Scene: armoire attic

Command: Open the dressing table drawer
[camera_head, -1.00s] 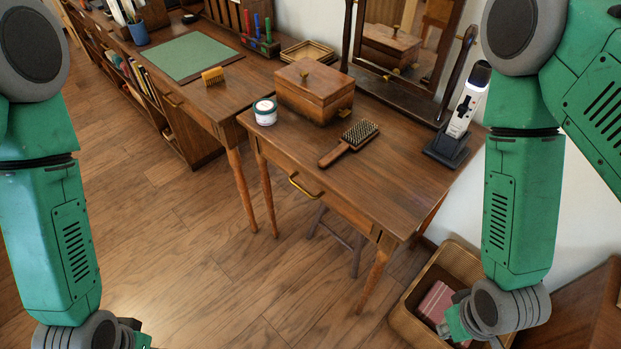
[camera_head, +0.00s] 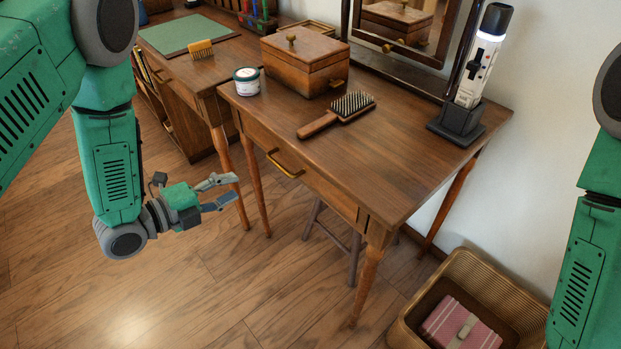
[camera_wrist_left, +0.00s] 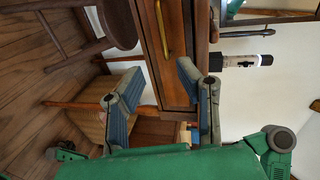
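The dressing table (camera_head: 400,180) stands ahead, a wooden table with a front drawer (camera_head: 310,178) that is closed. The drawer's brass handle (camera_head: 285,165) is on its front. My left gripper (camera_head: 228,190) is open and empty, to the left of the handle and apart from it. In the left wrist view the gripper's two fingers (camera_wrist_left: 160,95) are spread, with the brass handle (camera_wrist_left: 161,28) and drawer front (camera_wrist_left: 172,60) beyond them. My right arm shows at the right edge of the head view, but its gripper is out of view.
On the tabletop are a wooden box (camera_head: 303,65), a white jar (camera_head: 246,82), a hairbrush (camera_head: 340,112) and a device in a dark stand (camera_head: 470,120). A mirror (camera_head: 405,25) stands behind. A wicker basket (camera_head: 475,265) sits on the floor at right. A stool (camera_head: 330,240) is underneath.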

